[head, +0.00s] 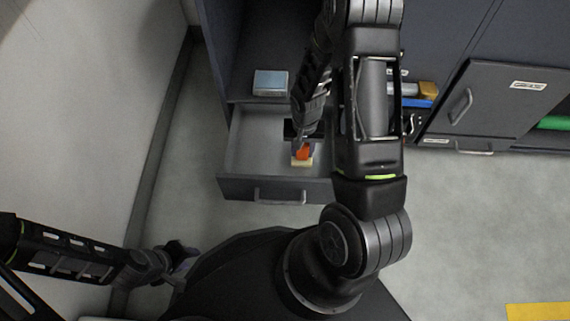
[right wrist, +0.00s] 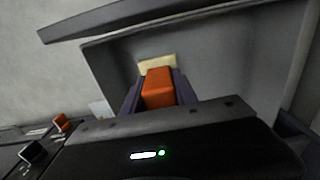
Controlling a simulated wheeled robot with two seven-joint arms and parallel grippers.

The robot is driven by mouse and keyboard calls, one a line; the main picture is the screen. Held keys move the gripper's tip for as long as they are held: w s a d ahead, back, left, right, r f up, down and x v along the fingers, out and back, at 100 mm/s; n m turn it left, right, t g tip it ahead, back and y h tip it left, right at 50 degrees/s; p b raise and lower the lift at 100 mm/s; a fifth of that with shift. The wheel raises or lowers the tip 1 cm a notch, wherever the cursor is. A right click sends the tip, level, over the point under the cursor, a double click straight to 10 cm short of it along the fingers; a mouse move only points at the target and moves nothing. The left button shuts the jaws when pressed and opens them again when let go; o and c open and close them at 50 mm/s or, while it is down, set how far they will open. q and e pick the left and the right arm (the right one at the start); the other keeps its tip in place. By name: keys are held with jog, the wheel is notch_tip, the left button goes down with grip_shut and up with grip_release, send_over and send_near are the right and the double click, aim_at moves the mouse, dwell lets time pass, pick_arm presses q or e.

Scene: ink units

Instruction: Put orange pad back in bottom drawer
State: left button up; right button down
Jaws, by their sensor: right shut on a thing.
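The orange pad (head: 302,152) is between the fingers of my right gripper (head: 301,146), inside the outline of the open bottom drawer (head: 237,150). In the right wrist view the orange pad (right wrist: 158,88) sits between both dark fingers, with the gripper (right wrist: 158,98) shut on it. A pale yellow block (head: 302,163) lies in the drawer right by the pad; it also shows in the right wrist view (right wrist: 157,62). I cannot tell whether the pad touches the drawer floor. My left gripper (head: 182,262) is low at the left, away from the drawer; its jaws are unclear.
A light blue box (head: 270,82) stands on the shelf above the drawer. Blue and tan items (head: 427,90) lie on a shelf to the right, partly behind my right arm. A grey cabinet door (head: 480,98) stands at the right. The drawer's left part is bare.

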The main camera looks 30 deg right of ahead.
aim_at(301, 159)
notch_tip(301, 159, down, 6)
jog(key=b, duration=0.2)
jog(key=shift+f+b, duration=0.1)
jog(key=shift+b, duration=0.2)
jog(key=shift+f+b, duration=0.9)
jog(key=shift+f, duration=0.95)
jog(key=shift+f, duration=0.15)
jog(key=c, duration=1)
grip_release()
jog(key=shift+o, duration=0.2)
notch_tip(301, 159, up, 12)
jog(key=p, duration=0.5)
jog(key=shift+p, duration=0.3)
